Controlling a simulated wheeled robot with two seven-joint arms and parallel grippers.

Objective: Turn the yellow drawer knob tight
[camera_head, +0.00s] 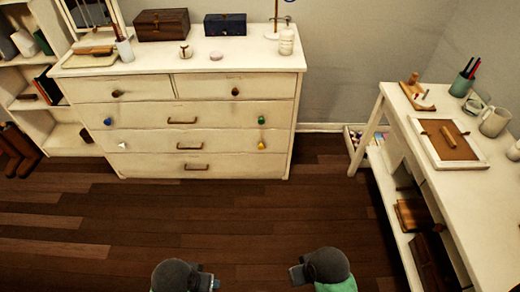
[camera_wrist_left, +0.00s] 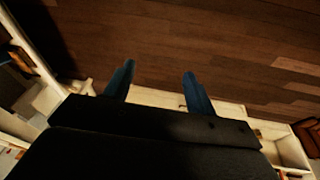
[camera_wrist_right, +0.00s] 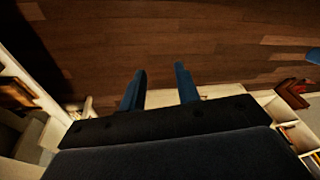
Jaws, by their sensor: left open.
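Neither wrist view shows the yellow knob clearly.
A shelf (camera_head: 65,137) stands left of the dresser.

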